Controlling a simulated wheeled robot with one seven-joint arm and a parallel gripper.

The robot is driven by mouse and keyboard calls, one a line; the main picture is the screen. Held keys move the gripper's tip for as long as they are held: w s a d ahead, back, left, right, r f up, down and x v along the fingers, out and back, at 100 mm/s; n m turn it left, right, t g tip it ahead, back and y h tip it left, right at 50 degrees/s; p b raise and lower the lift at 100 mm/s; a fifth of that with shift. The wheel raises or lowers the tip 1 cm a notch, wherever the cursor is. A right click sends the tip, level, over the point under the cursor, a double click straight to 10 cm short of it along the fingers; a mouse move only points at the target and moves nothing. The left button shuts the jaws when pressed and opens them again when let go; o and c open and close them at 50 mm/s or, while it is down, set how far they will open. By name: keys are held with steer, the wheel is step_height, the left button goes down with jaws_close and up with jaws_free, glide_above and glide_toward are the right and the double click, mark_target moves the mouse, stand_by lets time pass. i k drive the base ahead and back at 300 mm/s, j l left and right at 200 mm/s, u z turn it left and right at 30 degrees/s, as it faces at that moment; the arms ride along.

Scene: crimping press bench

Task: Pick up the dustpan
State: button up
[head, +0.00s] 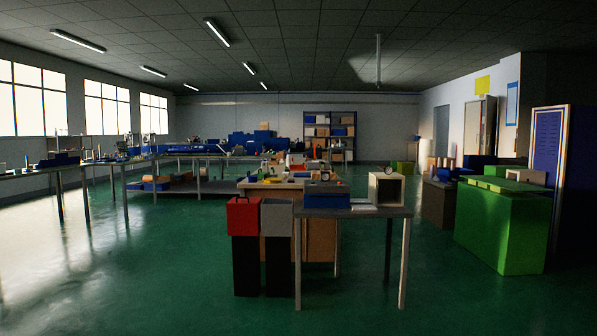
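I cannot make out a dustpan in the head view; small items on the benches are too small and dark to tell apart. My gripper and arm are not in view. The nearest table (380,213) stands right of the middle, with a blue box (327,202) and a pale open-fronted box (386,189) on it. Just behind it is a cluttered bench (257,186) with small yellow, red and dark items.
A red-topped bin (243,216) and a grey-topped bin (277,219) stand left of the nearest table. Long workbenches (88,163) run along the left. A large green container (502,227) and a blue cabinet (552,170) stand at right. The green floor (170,265) at front left is clear.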

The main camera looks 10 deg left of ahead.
mark_target(297, 167)
steer(key=i+j+u, duration=0.5)
steer(key=i, duration=0.25)
steer(key=i+j+u, duration=0.2)
steer(key=i+u, duration=0.25)
steer(key=i, duration=0.4)
steer(key=i+u, duration=0.5)
steer(key=i, duration=0.3)
steer(key=i+u, duration=0.35)
steer(key=i, duration=2.7)
steer(key=i+l+z, duration=0.15)
steer(key=i+z, duration=0.15)
steer(key=i, duration=0.3)
steer(key=i+z, duration=0.35)
steer(key=i, duration=0.25)
steer(key=i+j+z, duration=0.1)
steer(key=i+z, duration=0.2)
steer(key=i, duration=0.35)
steer(key=i+j+z, duration=0.35)
steer(key=i, duration=0.25)
